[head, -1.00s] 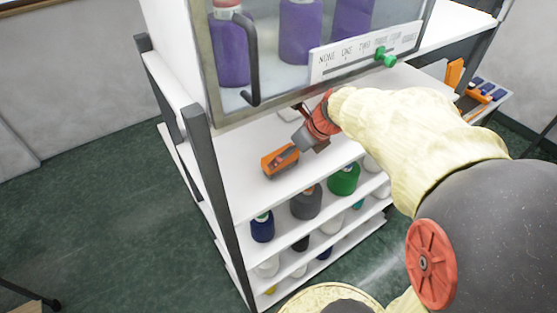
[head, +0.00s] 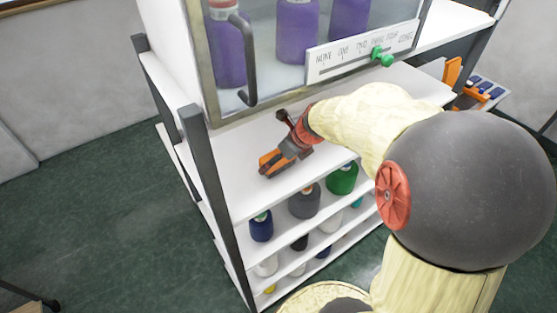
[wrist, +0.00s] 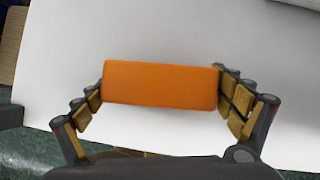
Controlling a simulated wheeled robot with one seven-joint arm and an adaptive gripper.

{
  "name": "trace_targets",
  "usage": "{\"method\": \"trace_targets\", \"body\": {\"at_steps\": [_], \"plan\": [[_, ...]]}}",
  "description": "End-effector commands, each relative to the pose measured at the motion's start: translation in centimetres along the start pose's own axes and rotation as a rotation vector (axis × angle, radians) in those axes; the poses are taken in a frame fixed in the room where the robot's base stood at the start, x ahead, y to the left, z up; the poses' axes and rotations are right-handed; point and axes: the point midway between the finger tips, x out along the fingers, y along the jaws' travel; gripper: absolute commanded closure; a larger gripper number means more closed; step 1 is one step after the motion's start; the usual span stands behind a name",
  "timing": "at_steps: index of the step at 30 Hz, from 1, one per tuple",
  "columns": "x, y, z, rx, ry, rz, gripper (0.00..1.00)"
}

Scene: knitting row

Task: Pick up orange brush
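The orange brush (head: 268,160) lies on the white shelf top near its front left part. In the wrist view the brush (wrist: 160,85) is a plain orange block seen from above, lying crosswise between the fingers. My gripper (head: 280,160) is down at the brush in the head view and covers part of it. In the wrist view my gripper (wrist: 160,98) has its two fingers spread apart, one at each end of the block. The fingertips are very close to the ends; contact is hard to tell. The underside of the brush is hidden.
A glass-fronted cabinet with a dark handle (head: 245,62) and purple cones (head: 297,30) stands behind the gripper. A labelled slider with a green knob (head: 382,57) is on its lower edge. Yarn cones (head: 304,201) fill the lower shelves. The shelf top (head: 240,195) is bare left of the brush.

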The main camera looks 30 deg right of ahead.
Motion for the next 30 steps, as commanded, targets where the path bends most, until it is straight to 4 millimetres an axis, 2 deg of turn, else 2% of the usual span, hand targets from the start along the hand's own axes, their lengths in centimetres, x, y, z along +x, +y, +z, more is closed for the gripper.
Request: {"method": "trace_targets", "body": {"at_steps": [12, 30], "plan": [[0.00, 0.02, -0.02, 0.000, 0.000, 0.001, 0.34], [-0.32, -0.54, 0.38, -0.002, 0.000, 0.002, 0.34]]}}
